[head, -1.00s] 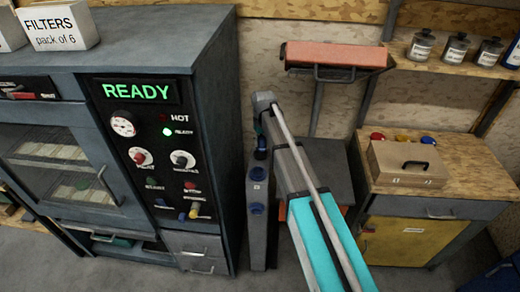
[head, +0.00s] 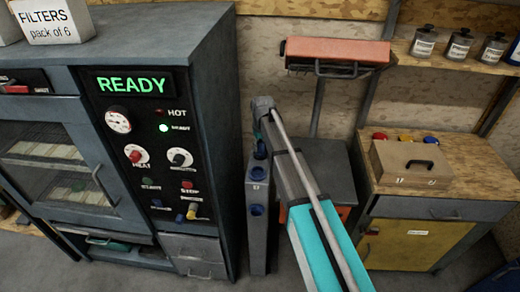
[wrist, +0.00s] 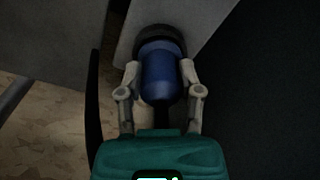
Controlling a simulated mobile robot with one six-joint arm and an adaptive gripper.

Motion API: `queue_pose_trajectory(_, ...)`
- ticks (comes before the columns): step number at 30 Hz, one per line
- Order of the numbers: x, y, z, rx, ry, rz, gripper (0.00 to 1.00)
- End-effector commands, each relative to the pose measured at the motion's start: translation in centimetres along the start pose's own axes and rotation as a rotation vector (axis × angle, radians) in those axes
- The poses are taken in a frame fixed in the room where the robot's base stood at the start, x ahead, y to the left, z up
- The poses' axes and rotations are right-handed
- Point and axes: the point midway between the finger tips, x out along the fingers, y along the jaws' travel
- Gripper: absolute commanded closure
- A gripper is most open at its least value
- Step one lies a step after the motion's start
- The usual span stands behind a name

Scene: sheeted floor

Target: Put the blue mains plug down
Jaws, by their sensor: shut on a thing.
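A blue mains plug (wrist: 163,76) sits between the two fingers of my gripper (wrist: 160,70) in the wrist view. The gripper is shut on it. The plug's far end meets a dark round ring (wrist: 160,38) on a grey surface; I cannot tell how deep it sits. My gripper there is mostly hidden behind my arm.
A dark cabinet with a lit READY panel (head: 130,84) stands close on the left of the post. A grey stand with an orange-red bar (head: 337,50) is behind on the right. A wooden bench with a tan case (head: 410,160) stands farther right.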

Motion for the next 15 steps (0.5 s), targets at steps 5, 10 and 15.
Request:
queue_pose_trajectory(5,-0.04,-0.02,0.0,0.0,0.0,0.0,1.0)
queue_pose_trajectory(10,0.14,-0.02,0.0,0.0,0.0,0.0,1.0)
queue_pose_trajectory(15,0.25,-0.03,0.0,0.0,0.0,0.0,0.4)
